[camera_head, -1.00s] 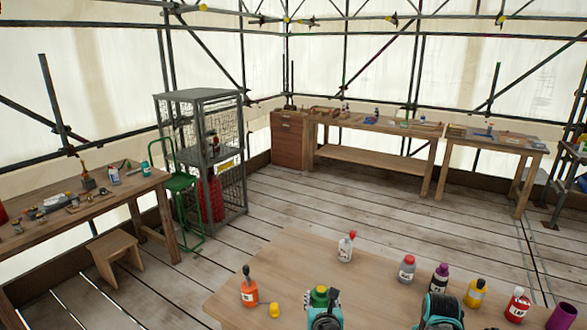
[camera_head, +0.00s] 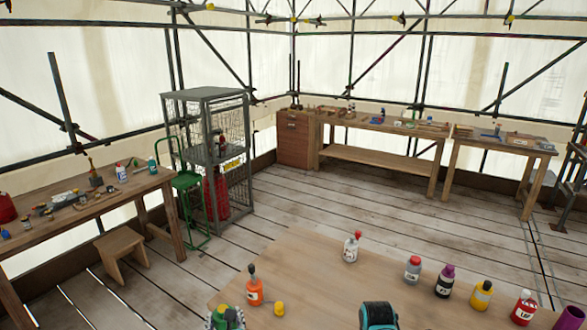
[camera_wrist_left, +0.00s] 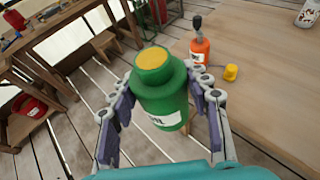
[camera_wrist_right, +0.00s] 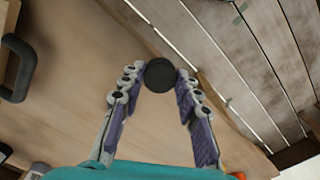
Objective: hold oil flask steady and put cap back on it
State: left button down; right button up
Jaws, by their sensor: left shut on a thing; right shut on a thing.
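A green flask (camera_wrist_left: 160,95) with a yellow disc on top and a white label sits upright between the fingers of my left gripper (camera_wrist_left: 163,100), which is shut on it. In the head view the flask (camera_head: 227,318) and left gripper are at the bottom edge, left of the orange bottle. My right gripper (camera_wrist_right: 160,88) is shut on a round black cap-like piece (camera_wrist_right: 160,75), seen end-on. In the head view only its teal housing shows at the bottom, right of the flask and apart from it; its fingers and piece are hidden there.
On the wooden table (camera_head: 320,275) stand an orange bottle (camera_head: 254,291) with a dark top, a small yellow cap (camera_head: 279,308), a white red-topped bottle (camera_head: 351,248) and several bottles at right. A dark curved bar (camera_wrist_right: 20,70) shows in the right wrist view.

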pick_arm(q)
jog(key=shift+d, duration=0.1)
jog(key=s+d+r+m+h, duration=0.2)
jog(key=s+d+m+h, duration=0.2)
jog(key=d, duration=0.5)
jog(key=shift+s+d+r+m+t+h, duration=0.2)
jog(key=shift+s+d+m+t+h, duration=0.15)
jog(key=shift+h, duration=0.35)
pick_arm(e)
jog(key=w+a+r+n, duration=0.1)
jog(key=w+a+r, duration=0.3)
jog(key=a+r, duration=0.35)
jog(key=w+a+r, duration=0.4)
jog(key=a+r, duration=0.3)
jog(key=r, duration=0.1)
jog(key=s+a+r, duration=0.2)
jog(key=a+r, duration=0.3)
jog(key=r, duration=0.2)
jog(key=s+a+r+n, duration=0.1)
jog(key=s+a+r, duration=0.2)
jog(key=a+r, duration=0.3)
jog(key=shift+s+r, duration=0.3)
jog(key=shift+r, duration=0.4)
jog(key=shift+a+f, duration=0.1)
